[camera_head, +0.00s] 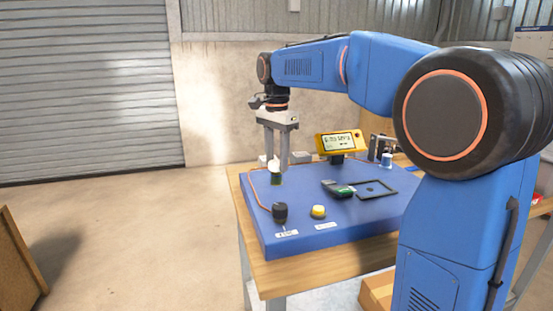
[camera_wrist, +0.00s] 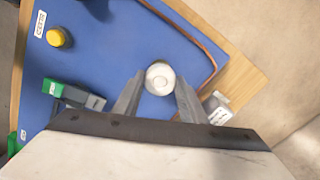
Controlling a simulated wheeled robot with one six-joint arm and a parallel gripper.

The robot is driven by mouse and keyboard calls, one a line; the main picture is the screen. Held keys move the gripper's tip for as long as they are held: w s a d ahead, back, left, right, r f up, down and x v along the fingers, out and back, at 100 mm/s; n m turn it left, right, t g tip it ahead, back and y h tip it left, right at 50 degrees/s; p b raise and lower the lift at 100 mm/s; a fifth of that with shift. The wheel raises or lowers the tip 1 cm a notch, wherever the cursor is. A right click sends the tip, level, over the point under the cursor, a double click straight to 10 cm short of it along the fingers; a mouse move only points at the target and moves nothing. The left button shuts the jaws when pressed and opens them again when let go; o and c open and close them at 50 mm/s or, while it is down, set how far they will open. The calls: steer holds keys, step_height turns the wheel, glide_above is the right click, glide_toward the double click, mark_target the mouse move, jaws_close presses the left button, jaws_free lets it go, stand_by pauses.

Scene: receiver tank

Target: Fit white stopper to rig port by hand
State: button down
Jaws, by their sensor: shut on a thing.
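My gripper (camera_head: 275,158) points down over the left back part of the blue board. It is shut on the white stopper (camera_head: 273,165), held between the fingertips. In the wrist view the stopper (camera_wrist: 160,78) shows as a round white top between the two fingers (camera_wrist: 158,95). Directly below it in the head view is a small dark green and yellowish piece (camera_head: 276,179); I cannot tell whether this is part of the stopper or a separate thing, or whether it touches the board. I cannot make out the rig port for certain.
The blue board (camera_head: 350,222) lies on a wooden table (camera_head: 330,272). On it are a black knob (camera_head: 280,212), a yellow cap (camera_head: 318,211), a green and dark device (camera_head: 338,189) and a black square frame (camera_head: 377,190). A yellow display (camera_head: 341,142) stands behind.

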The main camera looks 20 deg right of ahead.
steer(key=m, duration=0.3)
steer(key=shift+f, duration=0.1)
steer(key=c, duration=1)
jaws_free()
